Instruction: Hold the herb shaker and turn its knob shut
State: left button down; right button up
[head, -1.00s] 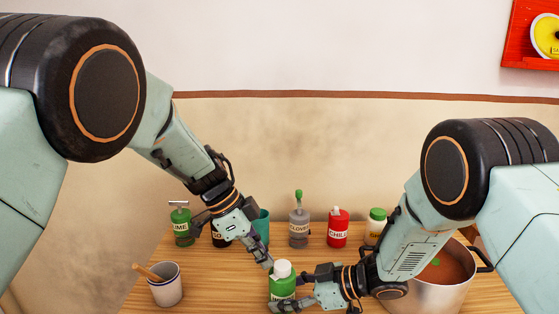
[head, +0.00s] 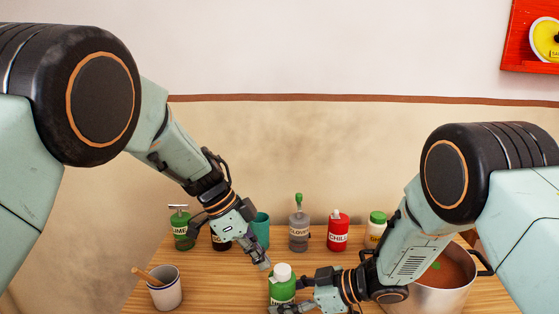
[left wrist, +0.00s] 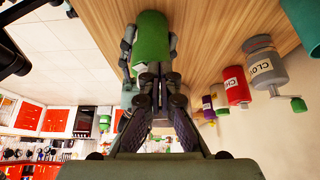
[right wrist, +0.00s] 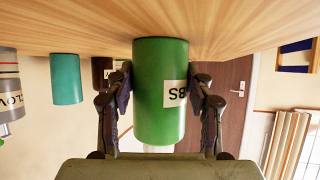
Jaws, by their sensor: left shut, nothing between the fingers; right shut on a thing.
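The herb shaker is a green cylinder (head: 281,291) with a white knob (head: 282,271) on top, standing upright at the front of the table. It fills the middle of the right wrist view (right wrist: 158,60), upside down there, with part of a white label showing. My right gripper (right wrist: 160,100) is shut on its body, one finger on each side. My left gripper (head: 266,267) is shut and empty, its tips just left of the knob and seemingly apart from it. In the left wrist view its fingertips (left wrist: 157,72) lie close to the shaker (left wrist: 151,36); the knob is mostly hidden there.
A pot of soup (head: 440,290) stands at right, beside my right arm. A cup with a wooden stick (head: 166,292) stands at left. Behind are a green lime bottle (head: 182,233), teal cup (head: 261,230), grey clove bottle (head: 299,233), red chili bottle (head: 338,236) and green-capped jar (head: 376,226).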

pick_arm(q)
notch_tip(320, 180, up, 6)
dwell(0.5)
jog(key=shift+s+d+f, duration=0.1)
jog(key=shift+s+f, duration=0.3)
jog(key=shift+f, duration=0.6)
jog(key=shift+s+a+f, duration=0.1)
jog(key=shift+s+f, duration=0.25)
jog(key=shift+f, duration=0.7)
jog(key=shift+s+d+f, duration=0.1)
jog(key=shift+s+f, duration=0.3)
jog(key=shift+f, duration=0.6)
jog(key=shift+w+d, duration=0.1)
jog(key=shift+d, duration=0.2)
